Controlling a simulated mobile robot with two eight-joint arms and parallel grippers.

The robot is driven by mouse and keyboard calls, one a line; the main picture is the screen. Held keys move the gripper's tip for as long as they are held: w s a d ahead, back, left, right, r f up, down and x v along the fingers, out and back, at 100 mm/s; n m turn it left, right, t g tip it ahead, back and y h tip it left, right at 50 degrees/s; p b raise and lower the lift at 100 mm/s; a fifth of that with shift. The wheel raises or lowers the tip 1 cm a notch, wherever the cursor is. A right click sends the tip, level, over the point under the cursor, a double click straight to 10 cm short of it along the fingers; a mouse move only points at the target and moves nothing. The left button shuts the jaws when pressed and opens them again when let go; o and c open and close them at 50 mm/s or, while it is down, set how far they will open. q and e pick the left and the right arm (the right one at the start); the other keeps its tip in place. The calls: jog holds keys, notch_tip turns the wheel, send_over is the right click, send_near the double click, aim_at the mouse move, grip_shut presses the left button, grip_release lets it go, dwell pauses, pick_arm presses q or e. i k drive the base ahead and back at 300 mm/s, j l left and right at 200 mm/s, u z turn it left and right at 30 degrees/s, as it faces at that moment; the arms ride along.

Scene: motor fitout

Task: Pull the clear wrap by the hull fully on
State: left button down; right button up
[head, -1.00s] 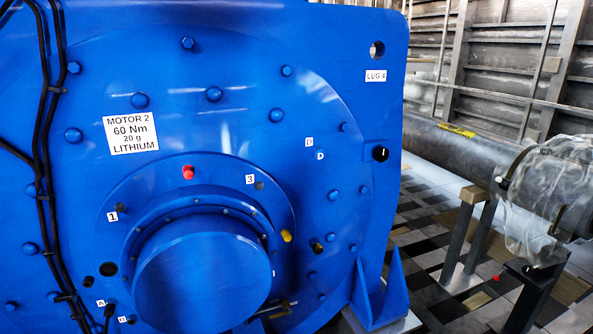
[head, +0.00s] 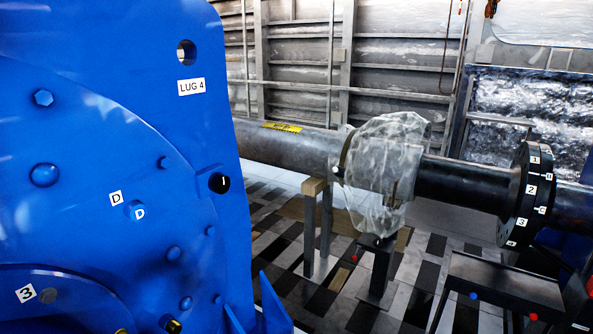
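The clear wrap (head: 385,165) is a crumpled, see-through sheet around the long dark shaft (head: 285,147), right of centre in the head view. It bulges around a part of the shaft and hangs below it, above a dark stand. The shaft shows on both sides of it. I cannot tell how far the wrap covers the part inside. The ribbed grey hull wall (head: 400,50) runs behind the shaft. Neither of my grippers shows in the view.
The big blue motor (head: 110,170) fills the left side, with its LUG 4 plate edge nearest the shaft. A wooden-topped stand (head: 315,186) and a dark stand support the shaft. A numbered black flange (head: 527,195) and a dark bench (head: 507,283) are at right. Tiled floor lies between.

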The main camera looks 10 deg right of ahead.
aim_at(425, 130)
jog(key=i+l+z, duration=0.15)
jog(key=i+z, duration=0.95)
jog(key=i, duration=1.7)
jog(key=l+z, duration=0.05)
jog(key=l, duration=0.05)
